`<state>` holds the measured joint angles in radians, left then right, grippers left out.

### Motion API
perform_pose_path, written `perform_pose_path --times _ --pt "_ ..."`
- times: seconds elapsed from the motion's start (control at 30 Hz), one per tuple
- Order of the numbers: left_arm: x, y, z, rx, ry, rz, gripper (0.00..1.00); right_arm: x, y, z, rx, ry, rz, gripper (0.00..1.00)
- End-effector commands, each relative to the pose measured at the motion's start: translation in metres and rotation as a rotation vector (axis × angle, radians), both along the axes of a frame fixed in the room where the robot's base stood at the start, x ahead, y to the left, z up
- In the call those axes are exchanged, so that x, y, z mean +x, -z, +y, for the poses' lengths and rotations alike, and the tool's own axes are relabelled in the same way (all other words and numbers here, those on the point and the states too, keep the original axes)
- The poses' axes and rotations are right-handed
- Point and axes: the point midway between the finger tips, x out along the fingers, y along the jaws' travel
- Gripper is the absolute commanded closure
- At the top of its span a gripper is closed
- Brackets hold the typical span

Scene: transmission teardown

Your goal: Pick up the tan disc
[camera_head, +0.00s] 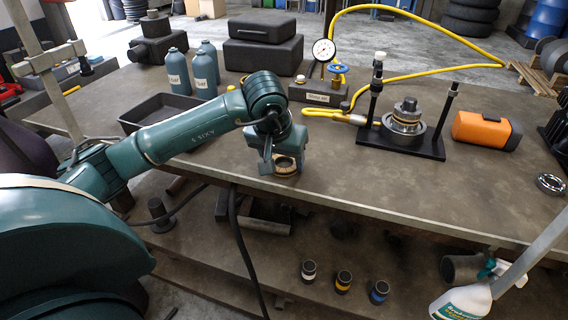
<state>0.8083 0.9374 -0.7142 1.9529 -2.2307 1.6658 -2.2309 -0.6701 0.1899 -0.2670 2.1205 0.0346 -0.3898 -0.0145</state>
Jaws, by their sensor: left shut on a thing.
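The tan disc (285,161) is a small ring-like piece with a tan rim, near the front edge of the table. My left gripper (281,166) reaches down from above and is shut on it. The gripper's body hides part of the disc, and I cannot tell whether the disc still touches the table. My right gripper is not in view.
A black stand with a stacked metal part (405,122) is right of centre. A gauge (323,50) with a yellow hose stands behind. An orange and black device (486,131) and a metal ring (550,184) lie at right. A black tray (140,118) and teal bottles (178,72) are left. The front middle is clear.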

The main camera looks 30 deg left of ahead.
Motion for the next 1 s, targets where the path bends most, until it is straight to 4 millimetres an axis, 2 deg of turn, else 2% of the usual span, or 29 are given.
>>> perform_pose_path --times 0.13,0.47,0.57,0.8,1.0 --pt "0.0 0.0 0.0 0.0 0.0 -0.001 0.67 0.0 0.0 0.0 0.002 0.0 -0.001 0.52" --pt "0.001 -0.006 0.0 0.0 -0.001 -0.004 0.67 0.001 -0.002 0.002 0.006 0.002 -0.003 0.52" --pt "0.001 -0.017 0.0 0.0 -0.001 -0.006 0.67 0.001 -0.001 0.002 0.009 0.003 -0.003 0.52" --pt "0.001 -0.064 0.0 -0.001 -0.001 -0.009 0.67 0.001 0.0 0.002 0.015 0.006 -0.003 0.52" --pt "0.001 -0.094 0.0 -0.001 -0.001 -0.005 0.67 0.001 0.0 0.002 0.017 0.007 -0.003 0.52"
